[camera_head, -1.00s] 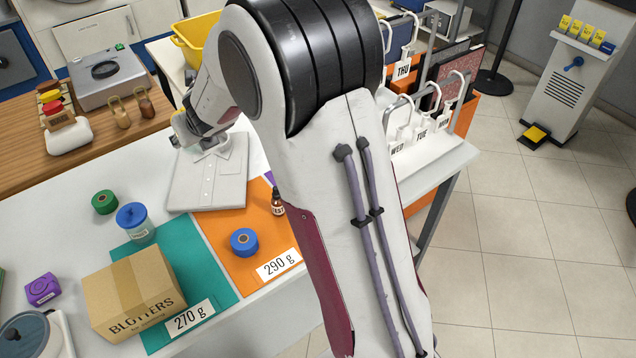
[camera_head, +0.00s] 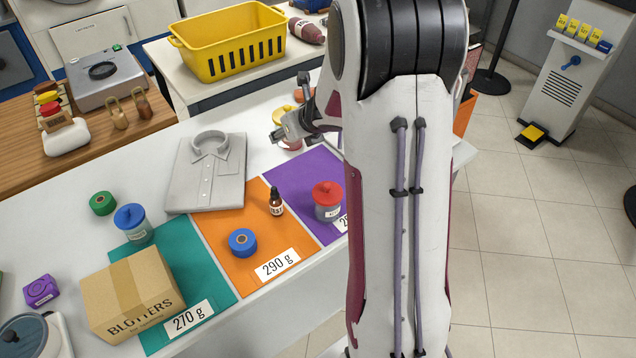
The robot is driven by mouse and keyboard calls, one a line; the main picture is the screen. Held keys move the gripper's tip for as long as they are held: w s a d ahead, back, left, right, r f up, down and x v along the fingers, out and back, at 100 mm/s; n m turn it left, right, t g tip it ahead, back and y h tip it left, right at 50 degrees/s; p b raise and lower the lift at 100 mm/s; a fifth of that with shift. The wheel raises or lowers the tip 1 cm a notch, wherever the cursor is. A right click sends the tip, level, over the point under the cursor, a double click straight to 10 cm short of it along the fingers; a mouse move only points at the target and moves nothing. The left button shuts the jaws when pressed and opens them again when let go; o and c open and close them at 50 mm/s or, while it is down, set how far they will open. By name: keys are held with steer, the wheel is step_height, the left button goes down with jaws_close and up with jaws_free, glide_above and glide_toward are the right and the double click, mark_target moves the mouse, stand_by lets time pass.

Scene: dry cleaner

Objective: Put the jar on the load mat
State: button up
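A jar with a red lid (camera_head: 327,202) stands on the purple mat (camera_head: 290,178), whose label is partly hidden by my arm. The orange mat (camera_head: 214,237), labelled 290 g, lies between them. No mat shows the word load. My gripper (camera_head: 279,127) is above the far part of the counter, beyond the purple mat. Yellow and reddish items (camera_head: 282,110) show just behind it; its finger opening is too small to tell.
A cardboard box (camera_head: 132,296) covers much of the teal mat. A blue roll (camera_head: 242,242) and a dropper bottle (camera_head: 276,202) stand on the orange mat. A folded shirt (camera_head: 205,178) lies behind it. A yellow basket (camera_head: 230,45) stands on the back table.

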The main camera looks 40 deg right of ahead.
steer(key=s+d+f+n+y, duration=0.2)
steer(key=s+d+f+n, duration=0.1)
steer(key=d, duration=0.4)
steer(key=shift+s+y, duration=0.2)
steer(key=shift+y, duration=0.1)
steer(key=shift+a+f, duration=0.1)
stand_by(0.3)
steer(key=shift+f, duration=3.15)
steer(key=shift+f, duration=1.85)
steer(key=shift+f, duration=0.15)
